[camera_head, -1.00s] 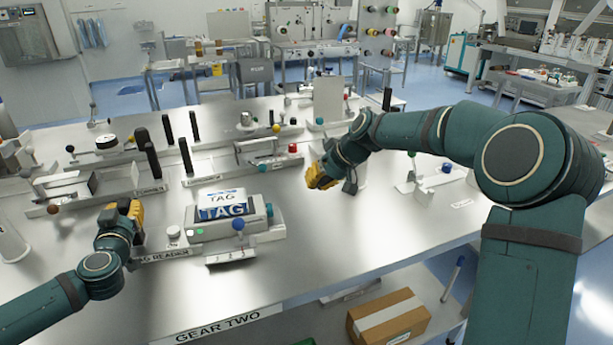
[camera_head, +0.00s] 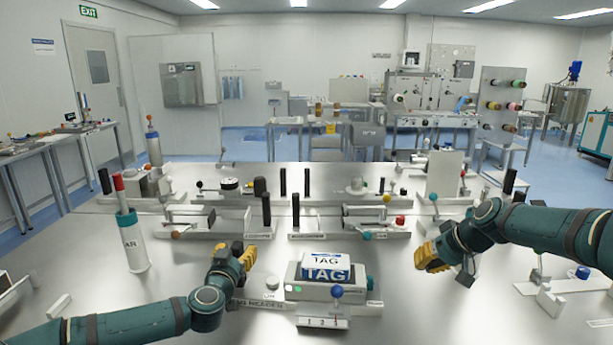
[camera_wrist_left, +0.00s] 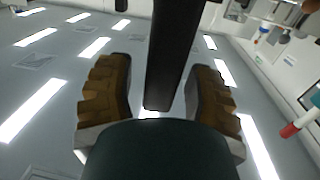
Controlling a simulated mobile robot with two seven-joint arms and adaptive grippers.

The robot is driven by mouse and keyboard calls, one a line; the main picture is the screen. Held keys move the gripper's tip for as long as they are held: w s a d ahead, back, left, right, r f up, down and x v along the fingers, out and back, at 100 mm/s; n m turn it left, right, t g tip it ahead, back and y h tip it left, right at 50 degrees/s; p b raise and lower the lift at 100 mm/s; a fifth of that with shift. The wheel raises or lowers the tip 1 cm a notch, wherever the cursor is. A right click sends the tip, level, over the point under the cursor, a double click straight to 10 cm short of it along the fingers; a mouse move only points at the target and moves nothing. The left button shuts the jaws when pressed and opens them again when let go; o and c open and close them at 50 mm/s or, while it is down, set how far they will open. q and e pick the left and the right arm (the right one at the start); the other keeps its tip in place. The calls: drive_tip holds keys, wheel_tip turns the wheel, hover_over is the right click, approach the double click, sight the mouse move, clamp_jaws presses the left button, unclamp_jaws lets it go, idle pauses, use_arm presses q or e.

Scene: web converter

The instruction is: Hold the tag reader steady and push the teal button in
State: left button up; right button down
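The tag reader (camera_head: 318,292) is a light grey box on the metal table, with a card printed TAG (camera_head: 324,262) standing on top. A teal button (camera_head: 369,283) shows at its right end, and a blue-knobbed lever (camera_head: 337,292) stands at its front. My left gripper (camera_head: 236,253) is left of the reader, apart from it. Its yellow fingers are spread, as the left wrist view (camera_wrist_left: 160,95) also shows; a dark bar there appears between them, and I cannot tell what it is. My right gripper (camera_head: 432,258) is right of the reader, apart from it; its finger gap is hidden.
A white round button (camera_head: 271,282) sits just left of the reader. A white cylinder (camera_head: 132,245) holding a red-capped marker stands further left. Fixtures with black posts (camera_head: 266,212) line the table behind. Bare table lies between the reader and my right gripper.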

use_arm(q)
drive_tip(key=shift+r, duration=0.1)
drive_tip(key=shift+s, duration=0.6)
drive_tip(key=s+a, duration=0.1)
drive_tip(key=s, duration=0.9)
drive_tip(key=shift+s+a, duration=0.15)
drive_tip(key=shift+s, duration=0.25)
